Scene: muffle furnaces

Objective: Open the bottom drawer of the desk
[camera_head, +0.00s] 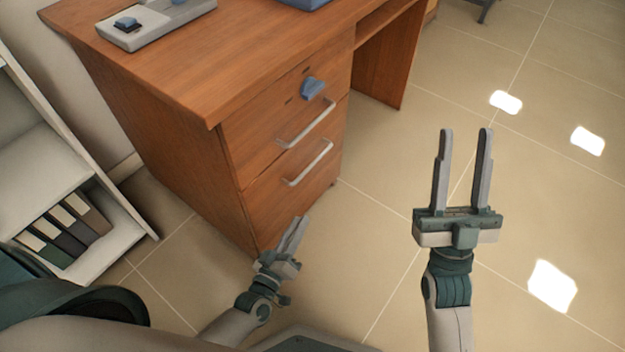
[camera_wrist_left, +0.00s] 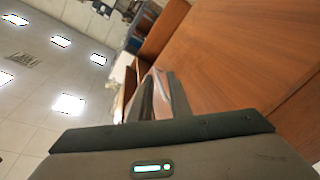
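The brown wooden desk (camera_head: 165,125) stands at the upper left with its drawer fronts facing right. The bottom drawer (camera_head: 275,205) is shut and has a silver bar handle (camera_head: 308,165). The drawer above it is also shut, with a similar handle (camera_head: 305,126). My left gripper (camera_head: 300,222) is low in front of the bottom drawer, below its handle and apart from it. Its fingers (camera_wrist_left: 160,95) show a gap in the left wrist view, with nothing held. My right gripper (camera_head: 465,135) is open and empty over the floor, right of the desk.
A blue piece (camera_head: 312,88) sits on the upper drawer front. A grey device (camera_head: 155,20) lies on the desktop. A white shelf (camera_head: 110,222) with binders stands at the left. The tiled floor right of the desk is clear.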

